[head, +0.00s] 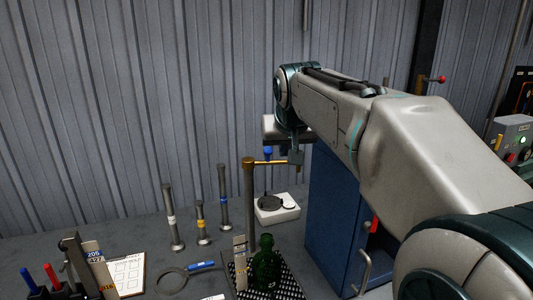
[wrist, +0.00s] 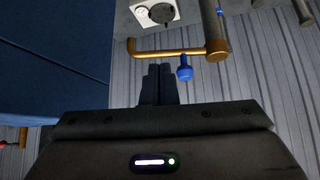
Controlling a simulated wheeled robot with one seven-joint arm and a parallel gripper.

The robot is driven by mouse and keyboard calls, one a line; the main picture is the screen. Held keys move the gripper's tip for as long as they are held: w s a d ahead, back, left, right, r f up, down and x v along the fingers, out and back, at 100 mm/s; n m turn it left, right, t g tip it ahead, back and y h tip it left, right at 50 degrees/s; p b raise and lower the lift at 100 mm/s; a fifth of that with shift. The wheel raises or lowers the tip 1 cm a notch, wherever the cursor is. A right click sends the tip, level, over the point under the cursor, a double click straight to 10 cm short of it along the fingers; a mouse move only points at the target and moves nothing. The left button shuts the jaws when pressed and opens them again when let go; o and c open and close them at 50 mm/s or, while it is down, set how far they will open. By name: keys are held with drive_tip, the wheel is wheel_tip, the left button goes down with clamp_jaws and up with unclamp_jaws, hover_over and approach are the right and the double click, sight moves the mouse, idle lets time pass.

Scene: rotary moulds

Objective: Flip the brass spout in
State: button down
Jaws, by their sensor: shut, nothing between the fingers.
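The brass spout (head: 270,162) is a thin horizontal pipe on top of a grey upright post (head: 250,215), reaching right in the head view. A blue knob (head: 268,153) stands on it. In the wrist view the spout (wrist: 165,52) crosses ahead of my fingers, its bent free end at the left and its round joint at the right. My gripper (head: 296,158) is shut and empty at the spout's free end. In the wrist view its fingertips (wrist: 160,68) lie beside the pipe, left of the blue knob (wrist: 184,73); I cannot tell whether they touch it.
A blue cabinet (head: 333,220) stands close to the right. A white device with a dark disc (head: 288,214) sits behind the post. A green bottle (head: 266,266) stands on a dark mat in front. Several metal cylinders (head: 223,200) stand to the left, with bare bench between.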

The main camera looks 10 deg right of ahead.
drive_tip(key=shift+t, duration=0.4)
drive_tip(key=w+r, duration=0.3)
drive_tip(key=shift+w+a+r, duration=0.1)
drive_tip(key=shift+w+r, duration=0.25)
drive_tip(key=shift+w, duration=0.05)
drive_tip(key=p+x, duration=0.2)
drive_tip(key=x, duration=0.8)
drive_tip(key=s, duration=0.4)
drive_tip(key=shift+a+f, duration=0.15)
drive_tip(key=shift+f, duration=0.25)
drive_tip(key=shift+s+m+b, duration=0.15)
drive_tip(key=shift+m+b, duration=0.15)
